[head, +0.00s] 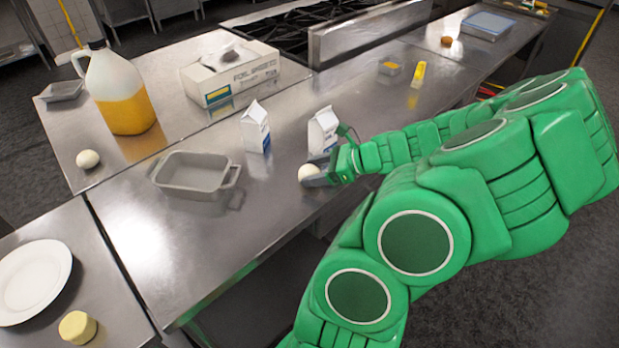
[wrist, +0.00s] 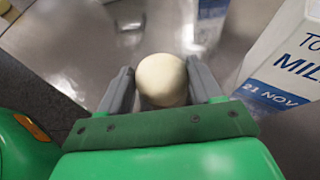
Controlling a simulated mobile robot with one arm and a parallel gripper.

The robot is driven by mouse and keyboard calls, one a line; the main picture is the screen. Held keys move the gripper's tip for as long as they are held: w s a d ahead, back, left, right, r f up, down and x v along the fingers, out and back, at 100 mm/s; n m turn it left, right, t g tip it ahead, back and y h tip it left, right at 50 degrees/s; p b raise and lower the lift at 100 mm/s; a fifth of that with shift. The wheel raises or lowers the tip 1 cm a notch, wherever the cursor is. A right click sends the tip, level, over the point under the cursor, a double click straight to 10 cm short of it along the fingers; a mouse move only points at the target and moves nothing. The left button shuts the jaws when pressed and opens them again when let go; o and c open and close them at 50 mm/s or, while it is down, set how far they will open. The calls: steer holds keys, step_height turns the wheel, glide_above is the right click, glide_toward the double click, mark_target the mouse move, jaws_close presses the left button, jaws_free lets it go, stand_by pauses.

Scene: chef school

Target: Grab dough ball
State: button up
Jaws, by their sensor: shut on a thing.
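A pale, round dough ball (head: 309,173) is at the tip of my green arm in the head view, near the front edge of the steel counter. In the wrist view the dough ball (wrist: 162,80) sits between the two grey fingers of my gripper (wrist: 163,88). My gripper (head: 318,176) is shut on it. I cannot tell whether the ball still touches the counter. A second pale ball (head: 88,159) lies at the left of the counter.
Two milk cartons, one (head: 256,128) and another (head: 323,131), stand close behind my gripper. A grey baking dish (head: 196,174) is to the left. A juice jug (head: 118,88) and foil box (head: 232,76) stand farther back. Counter between dish and front edge is clear.

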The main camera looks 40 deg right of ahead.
steer(key=c, duration=0.3)
steer(key=shift+r, duration=0.1)
steer(key=shift+r, duration=0.55)
steer(key=s+a+r, duration=0.2)
steer(key=s+r, duration=0.1)
steer(key=r, duration=0.1)
steer(key=s+a+r, duration=0.3)
steer(key=s, duration=0.1)
steer(key=s+a+r, duration=0.3)
steer(key=s+r, duration=0.1)
steer(key=shift+s+a+r, duration=0.1)
steer(key=shift+a+r, duration=0.15)
steer(key=shift+r, duration=0.1)
